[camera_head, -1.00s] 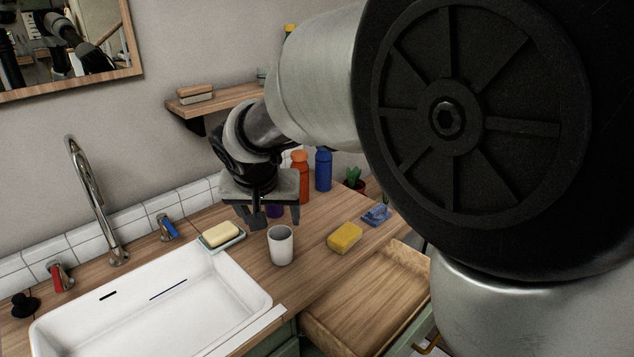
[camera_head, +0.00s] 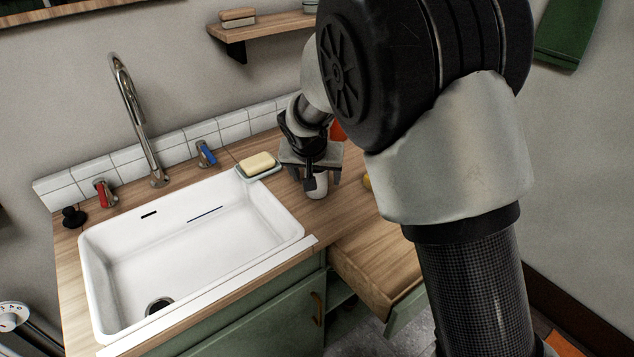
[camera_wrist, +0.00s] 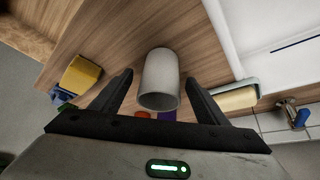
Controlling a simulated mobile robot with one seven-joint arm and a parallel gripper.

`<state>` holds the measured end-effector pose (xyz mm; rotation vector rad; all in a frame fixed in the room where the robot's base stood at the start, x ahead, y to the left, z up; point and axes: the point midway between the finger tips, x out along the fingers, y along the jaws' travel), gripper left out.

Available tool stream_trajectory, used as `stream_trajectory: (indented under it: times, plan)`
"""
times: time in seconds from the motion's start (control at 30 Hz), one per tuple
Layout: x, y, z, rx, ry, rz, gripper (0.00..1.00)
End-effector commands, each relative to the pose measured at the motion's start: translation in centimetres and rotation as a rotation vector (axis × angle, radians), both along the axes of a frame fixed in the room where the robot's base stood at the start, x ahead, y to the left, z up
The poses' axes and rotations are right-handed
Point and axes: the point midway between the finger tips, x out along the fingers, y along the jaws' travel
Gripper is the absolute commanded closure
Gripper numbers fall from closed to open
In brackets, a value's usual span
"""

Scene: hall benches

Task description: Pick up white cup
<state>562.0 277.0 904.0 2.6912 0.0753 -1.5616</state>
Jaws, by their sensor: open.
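The white cup (camera_head: 317,187) stands on the wooden counter just right of the sink, partly hidden by my gripper. My gripper (camera_head: 322,182) is right at the cup from above and behind, with its fingers apart. In the wrist view, the cup (camera_wrist: 159,80) shows between the two open fingers of my gripper (camera_wrist: 160,82), with a gap on each side. I cannot tell whether a finger touches it, but the jaws are not closed on it.
The white sink (camera_head: 190,250) lies left of the cup. A soap bar (camera_head: 257,162) on a dish is close by. An open wooden drawer (camera_head: 375,260) juts out below. Bottles behind the cup are mostly hidden.

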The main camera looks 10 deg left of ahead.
Motion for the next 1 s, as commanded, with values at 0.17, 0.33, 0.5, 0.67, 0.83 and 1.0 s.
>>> stream_trajectory:
  times: [0.17, 0.33, 0.5, 0.67, 0.83, 1.0]
  plan:
    - [0.8, 0.1, -1.3, 0.001, -0.001, 0.000, 0.32]
    - [0.8, 0.1, -1.3, 0.001, -0.002, 0.000, 0.32]
    - [0.8, 0.1, -1.3, 0.001, -0.001, 0.000, 0.52]
    - [0.8, 0.1, -1.3, 0.001, -0.001, 0.000, 0.76]
    - [0.8, 0.1, -1.3, 0.001, -0.002, 0.000, 0.79]
    - [0.9, 0.1, 0.0, 0.002, -0.004, 0.000, 0.79]
